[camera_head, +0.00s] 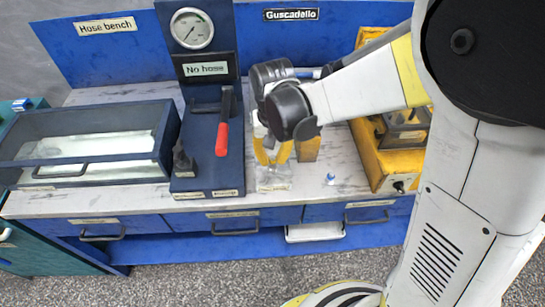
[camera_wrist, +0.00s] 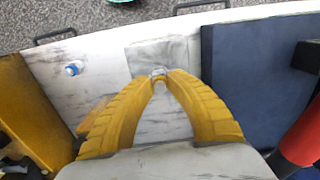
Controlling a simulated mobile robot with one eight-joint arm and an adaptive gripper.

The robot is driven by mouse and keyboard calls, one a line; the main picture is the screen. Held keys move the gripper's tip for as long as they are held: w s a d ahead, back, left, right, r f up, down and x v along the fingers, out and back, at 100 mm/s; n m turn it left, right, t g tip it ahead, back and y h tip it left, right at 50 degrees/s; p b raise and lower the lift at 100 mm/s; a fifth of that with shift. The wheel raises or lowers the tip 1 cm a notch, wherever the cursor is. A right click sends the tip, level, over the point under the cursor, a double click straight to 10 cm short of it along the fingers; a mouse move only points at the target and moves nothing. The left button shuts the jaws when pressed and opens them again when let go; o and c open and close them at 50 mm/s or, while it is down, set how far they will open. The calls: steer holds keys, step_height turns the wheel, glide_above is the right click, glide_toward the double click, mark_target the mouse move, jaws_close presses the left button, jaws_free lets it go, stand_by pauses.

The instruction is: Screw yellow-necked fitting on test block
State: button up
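My gripper (camera_head: 272,162) points down over the bench, with two curved yellow fingers. In the wrist view its fingertips (camera_wrist: 158,79) come close together around a small silvery piece with a yellowish part, which looks like the yellow-necked fitting (camera_wrist: 158,72). It is mostly covered by the fingertips. Beneath them is a pale grey square plate (camera_wrist: 180,50), also visible in the head view (camera_head: 273,186). I cannot tell whether the fitting touches it. No part is clearly marked as the test block. A small blue-and-white fitting (camera_head: 330,179) stands apart to the right; it also shows in the wrist view (camera_wrist: 72,69).
A dark blue gauge stand (camera_head: 207,180) with a red-handled lever (camera_head: 223,138) is close left of my gripper. A clear-walled tank (camera_head: 90,145) is farther left. A yellow machine (camera_head: 385,165) is on the right. Bare bench lies around the blue-and-white fitting.

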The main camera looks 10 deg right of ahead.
jaws_close()
steer(key=m, duration=0.5)
steer(key=shift+m, duration=0.4)
steer(key=shift+m, duration=0.5)
steer(key=m, duration=0.4)
steer(key=shift+f, duration=0.1)
steer(key=shift+m, duration=0.4)
steer(key=m, duration=0.3)
steer(key=shift+b, duration=0.35)
steer(key=shift+m, duration=1.3)
